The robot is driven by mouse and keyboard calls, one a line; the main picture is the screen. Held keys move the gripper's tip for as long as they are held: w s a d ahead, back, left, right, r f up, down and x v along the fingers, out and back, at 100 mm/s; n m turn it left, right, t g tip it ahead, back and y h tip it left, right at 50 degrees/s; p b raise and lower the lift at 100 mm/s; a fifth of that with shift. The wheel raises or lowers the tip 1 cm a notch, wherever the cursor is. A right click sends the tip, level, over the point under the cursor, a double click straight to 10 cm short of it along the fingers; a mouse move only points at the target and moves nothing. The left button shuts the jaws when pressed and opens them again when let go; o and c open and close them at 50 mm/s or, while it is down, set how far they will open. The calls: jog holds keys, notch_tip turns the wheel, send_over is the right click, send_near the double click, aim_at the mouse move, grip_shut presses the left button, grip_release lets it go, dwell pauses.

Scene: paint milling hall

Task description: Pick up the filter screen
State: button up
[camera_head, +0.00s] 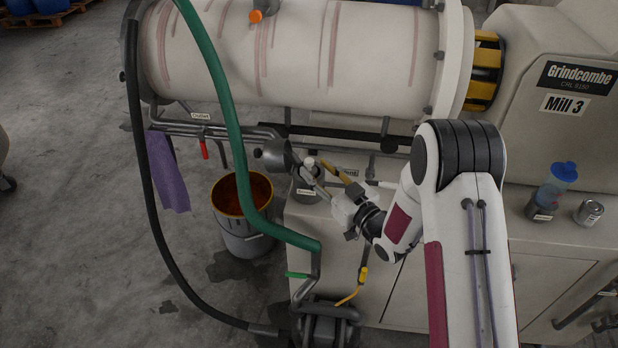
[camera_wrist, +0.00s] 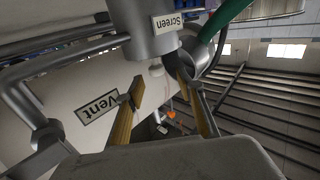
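A short grey metal housing (camera_head: 306,184) stands on the mill's front ledge. In the wrist view its label reads "Screen" upside down on the grey cylinder (camera_wrist: 150,30). A small pale knob (camera_head: 309,162) shows at the housing's top; it looks small in the wrist view (camera_wrist: 157,70). I cannot make out the filter screen apart from this housing and knob. My gripper (camera_head: 322,168) is at the housing, reaching in from the right. In the wrist view my gripper's (camera_wrist: 166,88) two yellowish fingers stand apart, with the knob seen between them. I see no contact.
A large white mill drum (camera_head: 300,50) lies behind. A green hose (camera_head: 236,150) and a grey cylinder (camera_head: 277,155) are close left of my gripper. A bucket (camera_head: 243,236) stands on the floor. A blue-lidded bottle (camera_head: 556,185) and a can (camera_head: 588,212) stand right.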

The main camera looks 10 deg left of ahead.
aim_at(312, 163)
jog(key=shift+x, duration=2.4)
jog(key=shift+w+d+f, duration=0.1)
jog(key=shift+w+d, duration=0.05)
grip_shut()
